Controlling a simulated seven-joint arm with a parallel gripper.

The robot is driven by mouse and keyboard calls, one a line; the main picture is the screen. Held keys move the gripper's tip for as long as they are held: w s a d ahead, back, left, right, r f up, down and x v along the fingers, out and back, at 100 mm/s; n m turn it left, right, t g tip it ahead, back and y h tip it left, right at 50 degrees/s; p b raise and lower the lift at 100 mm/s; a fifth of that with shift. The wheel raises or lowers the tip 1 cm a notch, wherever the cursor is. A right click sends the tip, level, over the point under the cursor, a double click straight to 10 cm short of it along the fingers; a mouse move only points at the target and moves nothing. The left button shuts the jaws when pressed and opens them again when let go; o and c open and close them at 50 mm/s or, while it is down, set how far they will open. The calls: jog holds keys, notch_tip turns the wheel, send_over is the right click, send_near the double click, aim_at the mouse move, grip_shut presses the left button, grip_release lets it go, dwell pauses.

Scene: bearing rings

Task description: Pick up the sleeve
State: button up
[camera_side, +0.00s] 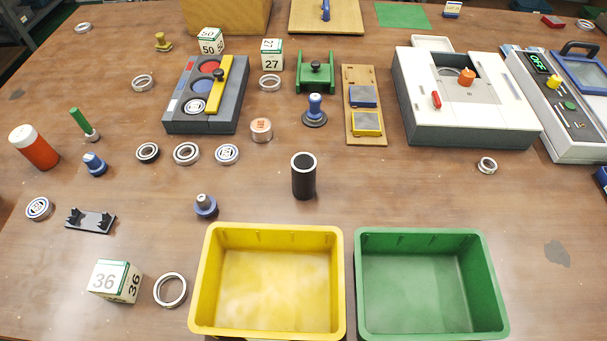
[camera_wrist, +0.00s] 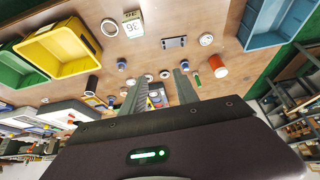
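The sleeve appears to be the black hollow cylinder (camera_side: 303,178) standing upright on the brown table, just behind the yellow bin. Its pale top rim faces up. In the wrist view the black cylinder (camera_wrist: 92,85) is small, left of the fingers and beside the yellow bin. My gripper (camera_wrist: 160,74) has its two grey fingers spread apart, with no object held between them. The fingers are well apart from the cylinder. My gripper does not show in the side view.
The yellow bin (camera_side: 204,290) and green bin (camera_side: 491,290) stand in front of the cylinder. A blue-handled plunger (camera_side: 315,108) and an orange-marked ring (camera_side: 261,130) stand behind it. Several bearings lie to its left. The table to its right is mostly clear, up to a small ring (camera_side: 487,166).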

jog(key=o, duration=0.7)
jog(key=shift+o, duration=0.2)
jog(key=n+g+h, duration=0.6)
jog(key=n+h, duration=0.6)
jog(key=h, duration=0.1)
send_over(304, 178)
jog(key=s+a, duration=0.4)
jog(key=a, duration=0.2)
notch_tip(304, 178, down, 8)
jog(key=w+d+f+n+t, duration=0.1)
jog(key=w+f+n+t, duration=0.15)
jog(key=f+n, duration=0.45)
jog(key=w+d+f+n+t, duration=0.1)
jog(key=w+f+n+t, duration=0.15)
jog(key=f, duration=0.85)
jog(key=shift+g, duration=0.5)
jog(key=x, duration=0.7)
jog(key=shift+w+d+r, duration=0.2)
jog(key=shift+w, duration=0.05)
